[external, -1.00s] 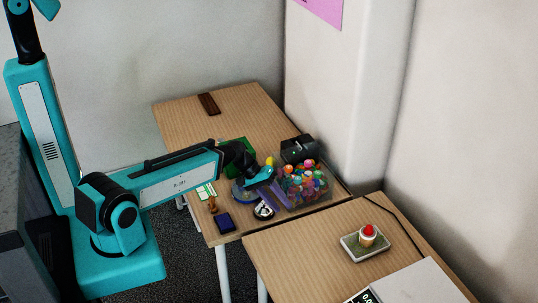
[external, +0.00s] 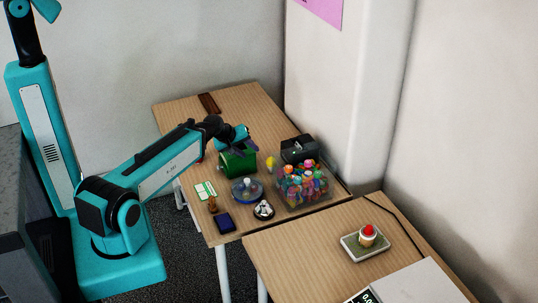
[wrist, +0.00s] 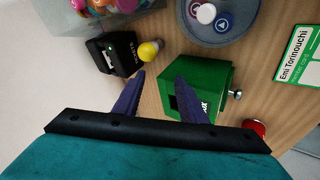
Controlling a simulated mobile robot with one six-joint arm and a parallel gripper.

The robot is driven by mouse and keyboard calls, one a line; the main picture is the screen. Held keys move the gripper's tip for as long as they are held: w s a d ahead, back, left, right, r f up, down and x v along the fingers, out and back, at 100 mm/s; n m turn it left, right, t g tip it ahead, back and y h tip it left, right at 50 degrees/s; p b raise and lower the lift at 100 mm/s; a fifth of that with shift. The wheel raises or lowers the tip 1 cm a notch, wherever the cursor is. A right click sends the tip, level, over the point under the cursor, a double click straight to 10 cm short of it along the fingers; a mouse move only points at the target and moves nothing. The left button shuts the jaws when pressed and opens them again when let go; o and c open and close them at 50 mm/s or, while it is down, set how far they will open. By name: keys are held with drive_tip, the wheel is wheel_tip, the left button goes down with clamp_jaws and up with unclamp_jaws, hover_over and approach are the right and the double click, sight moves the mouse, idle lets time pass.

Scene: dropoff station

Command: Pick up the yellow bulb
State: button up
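The yellow bulb (external: 271,162) stands between the green box and the clear bin in the external view. My gripper (external: 243,141) is above the green box (external: 238,162), to the upper left of the bulb. In the wrist view my gripper (wrist: 160,77) has its two purple fingers apart, with nothing between them. The bulb shows just beyond the left fingertip, apart from it.
A clear bin of colourful figures (external: 302,188) stands right of the bulb, with a black box (external: 298,149) behind it. A blue round dish (external: 248,190), a name card (external: 205,190) and a dark blue box (external: 225,223) lie in front. A red can (wrist: 255,128) is by the green box.

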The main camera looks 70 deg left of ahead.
sight(268, 164)
drive_tip(key=w+a+r+y, duration=0.1)
drive_tip(key=w+a+r+m+y, duration=0.1)
drive_tip(key=a+r+y, duration=0.1)
drive_tip(key=shift+w+a+r+m+t+p, duration=0.1)
drive_tip(key=shift+a+r+m+t+p, duration=0.1)
drive_tip(key=shift+m+t+p, duration=0.15)
drive_tip(key=w+r+m+t+y, duration=0.1)
drive_tip(key=w+r+m+y, duration=0.1)
drive_tip(key=w+r+m, duration=0.1)
drive_tip(key=d+f+m, duration=0.1)
drive_tip(key=d+f, duration=0.1)
drive_tip(key=f, duration=0.2)
drive_tip(key=d+f+m+t, duration=0.1)
drive_tip(key=d+f, duration=0.1)
drive_tip(key=f, duration=0.3)
drive_tip(key=d+f+m+h+b, duration=0.1)
drive_tip(key=d+f, duration=0.1)
drive_tip(key=f, duration=0.2)
drive_tip(key=shift+d+f+m+t, duration=0.25)
drive_tip(key=shift+f+m, duration=0.05)
drive_tip(key=shift+m, duration=0.05)
drive_tip(key=shift+w+a+f+b, duration=0.4)
drive_tip(key=shift+a+b, duration=0.05)
drive_tip(key=shift+b, duration=1.35)
drive_tip(key=b, duration=0.2)
drive_tip(key=w+b, duration=0.1)
drive_tip(key=shift+a+f+b, duration=0.2)
drive_tip(key=shift+f+b, duration=0.15)
drive_tip(key=shift+x, duration=1.15)
drive_tip(key=shift+w+r, duration=0.1)
